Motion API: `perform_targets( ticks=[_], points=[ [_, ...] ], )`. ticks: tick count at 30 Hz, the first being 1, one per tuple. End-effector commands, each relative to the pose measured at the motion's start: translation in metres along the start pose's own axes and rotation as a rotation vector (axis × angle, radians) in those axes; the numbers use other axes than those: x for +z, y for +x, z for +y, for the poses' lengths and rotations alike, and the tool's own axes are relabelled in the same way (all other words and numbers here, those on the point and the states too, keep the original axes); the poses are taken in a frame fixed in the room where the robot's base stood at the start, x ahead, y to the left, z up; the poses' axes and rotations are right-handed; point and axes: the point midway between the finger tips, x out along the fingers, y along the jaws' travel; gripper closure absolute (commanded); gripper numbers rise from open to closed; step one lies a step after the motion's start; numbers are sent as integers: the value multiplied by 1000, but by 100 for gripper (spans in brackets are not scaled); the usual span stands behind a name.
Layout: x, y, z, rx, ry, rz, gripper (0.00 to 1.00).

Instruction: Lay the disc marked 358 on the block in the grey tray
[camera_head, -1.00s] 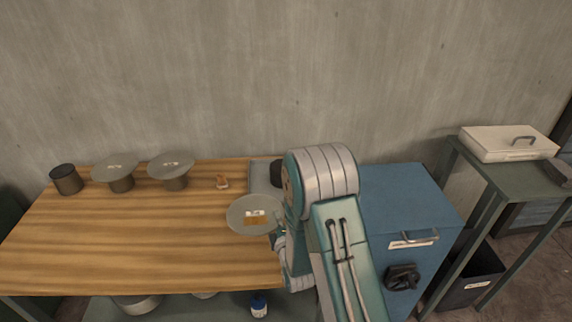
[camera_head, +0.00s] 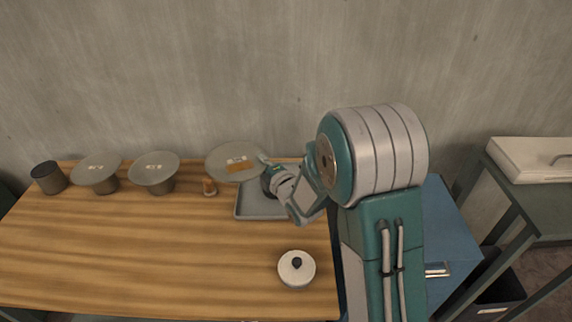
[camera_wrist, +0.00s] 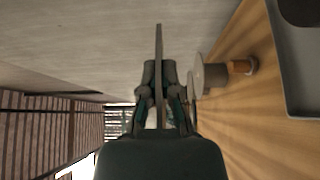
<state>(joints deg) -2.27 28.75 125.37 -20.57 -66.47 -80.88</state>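A grey disc (camera_head: 229,166) with a white and orange label is held by its right edge in my gripper (camera_head: 264,161), above the table at the tray's upper left. The label's number is too small to read. In the wrist view the disc (camera_wrist: 158,50) shows edge-on between the two fingers of my gripper (camera_wrist: 160,90). The grey tray (camera_head: 258,213) lies on the table below and right of the disc, partly behind my arm. A dark rounded block (camera_wrist: 301,10) shows in the tray (camera_wrist: 298,108) in the wrist view; in the head view my gripper largely hides it.
Two other grey discs (camera_head: 97,168) (camera_head: 154,167) lie on dark stands at the left, beside a bare dark cylinder (camera_head: 48,178). A small orange-brown object (camera_head: 209,187) stands left of the tray. A white pot with a black knob (camera_head: 296,268) sits nearer. The left foreground is clear.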

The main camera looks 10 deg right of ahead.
Motion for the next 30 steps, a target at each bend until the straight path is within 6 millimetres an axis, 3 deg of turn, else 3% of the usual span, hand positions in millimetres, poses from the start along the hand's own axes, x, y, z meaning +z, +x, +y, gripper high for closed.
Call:
perform_targets(
  ticks=[4,16,23,30],
  points=[
    [5,4,-2,-4,-7,10,100],
    [101,8,-40,1,4,4,100],
    [124,13,-80,-2,0,8,100],
    [138,15,-96,-1,-1,8,100]
  ],
)
